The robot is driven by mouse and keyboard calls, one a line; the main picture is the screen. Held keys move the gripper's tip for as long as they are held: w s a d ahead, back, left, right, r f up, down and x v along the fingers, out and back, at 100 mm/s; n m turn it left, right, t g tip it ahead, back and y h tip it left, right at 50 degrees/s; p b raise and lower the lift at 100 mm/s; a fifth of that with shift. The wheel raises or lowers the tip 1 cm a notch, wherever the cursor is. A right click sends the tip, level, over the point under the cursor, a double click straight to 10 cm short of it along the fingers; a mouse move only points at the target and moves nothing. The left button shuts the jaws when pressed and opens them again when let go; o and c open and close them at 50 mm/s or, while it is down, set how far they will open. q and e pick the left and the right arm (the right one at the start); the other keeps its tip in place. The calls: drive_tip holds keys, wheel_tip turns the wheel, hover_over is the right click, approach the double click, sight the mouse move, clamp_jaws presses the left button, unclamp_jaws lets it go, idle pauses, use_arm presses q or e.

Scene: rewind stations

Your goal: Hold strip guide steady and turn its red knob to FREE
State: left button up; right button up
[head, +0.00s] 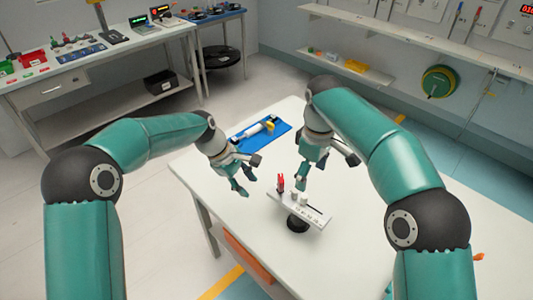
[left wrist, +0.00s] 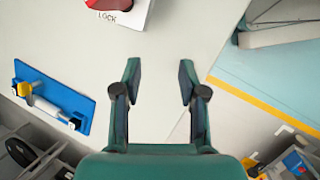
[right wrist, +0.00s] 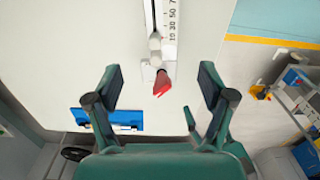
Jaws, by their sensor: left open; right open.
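The strip guide (head: 313,215) is a pale bar with a printed scale, standing on a round black foot (head: 297,225) on the white table. Its red knob (head: 281,183) is at the bar's left end. The knob also shows in the right wrist view (right wrist: 161,84), and at the top edge of the left wrist view (left wrist: 108,4), partly cut off, beside the word LOCK. My left gripper (head: 248,174) is open and empty, left of the knob, apart from it. My right gripper (head: 327,172) is open and empty above and behind the guide. The knob's full pointer position is unclear.
A blue tray (head: 272,138) holding a white and yellow tool lies at the table's back left. The white table (head: 370,240) is clear right of the guide. Another bench (head: 110,65) and wall shelves (head: 440,45) stand farther off.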

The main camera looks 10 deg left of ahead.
sight(305, 207)
wheel_tip(305, 207, down, 17)
drive_tip(key=shift+s+r, duration=0.1)
use_arm(q)
drive_tip(key=w+d+r+n, duration=0.2)
drive_tip(key=d+r+n, duration=0.3)
drive_tip(key=r, duration=0.4)
drive_tip(key=shift+w+d+n+y, duration=0.25)
drive_tip(key=shift+w+n+y, duration=0.15)
drive_tip(key=shift+n, duration=0.3)
